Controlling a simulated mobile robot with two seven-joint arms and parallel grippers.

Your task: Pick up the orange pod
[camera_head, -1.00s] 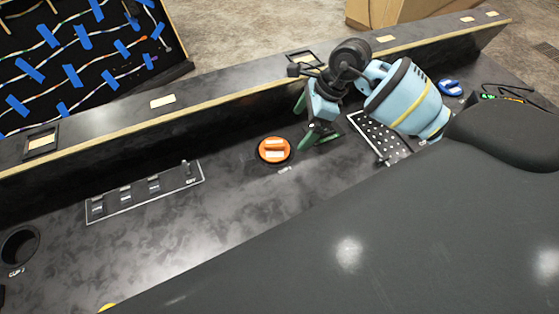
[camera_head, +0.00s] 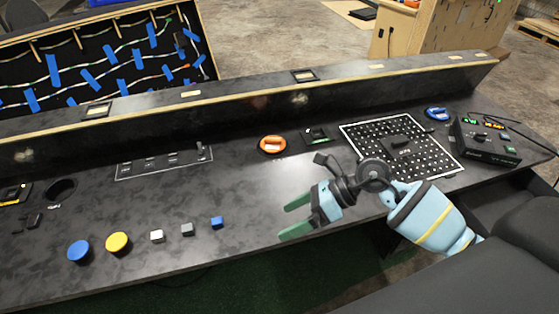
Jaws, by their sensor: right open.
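The orange pod (camera_head: 272,145) is a round orange disc with a raised bar across its top. It sits on the black console top (camera_head: 235,190), right of the switch strip. My right gripper (camera_head: 286,220) is nearer the console's front edge, below the pod in the picture and apart from it. Its two green fingers are spread, with nothing between them. My left gripper is not in view.
A perforated plate (camera_head: 437,153) and a black box with green displays (camera_head: 485,140) are at the right. A blue pod (camera_head: 438,114) lies behind. Blue (camera_head: 79,251) and yellow (camera_head: 117,243) buttons and small cubes (camera_head: 187,229) line the front left. A raised ledge (camera_head: 240,97) runs behind.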

